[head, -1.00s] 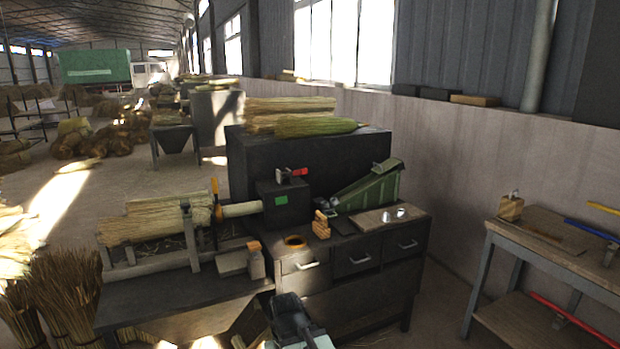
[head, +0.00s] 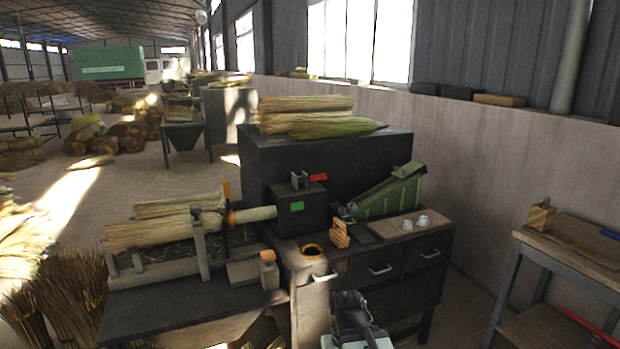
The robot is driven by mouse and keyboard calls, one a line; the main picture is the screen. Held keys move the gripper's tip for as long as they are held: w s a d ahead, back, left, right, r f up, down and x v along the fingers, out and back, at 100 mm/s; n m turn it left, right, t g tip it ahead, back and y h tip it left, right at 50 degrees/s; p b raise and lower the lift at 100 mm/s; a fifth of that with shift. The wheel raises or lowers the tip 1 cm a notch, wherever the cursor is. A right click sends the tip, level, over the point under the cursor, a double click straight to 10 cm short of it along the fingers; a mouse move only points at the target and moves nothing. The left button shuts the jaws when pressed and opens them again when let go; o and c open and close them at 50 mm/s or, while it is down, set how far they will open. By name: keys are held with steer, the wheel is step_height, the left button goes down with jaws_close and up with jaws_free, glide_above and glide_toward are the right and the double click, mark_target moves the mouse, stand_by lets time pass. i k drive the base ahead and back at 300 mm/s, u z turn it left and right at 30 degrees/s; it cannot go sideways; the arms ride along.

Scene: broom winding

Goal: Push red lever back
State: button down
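The red lever (head: 318,177) is a small red handle on top of the dark machine box with a green panel (head: 297,207). It points to the right beside a small metal bracket (head: 299,180). My gripper (head: 350,305) is at the bottom of the view, low in front of the drawers and well apart from the lever. I see it from behind and above, and its fingers are too hidden to tell their opening.
Straw bundles (head: 160,233) lie on the rack at left. An orange ring (head: 312,251), wooden blocks (head: 340,235), a green chute (head: 388,196) and two white cups (head: 423,221) occupy the bench top. A wooden table (head: 590,262) stands at right.

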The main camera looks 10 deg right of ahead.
mark_target(301, 180)
steer(key=i, duration=1.25)
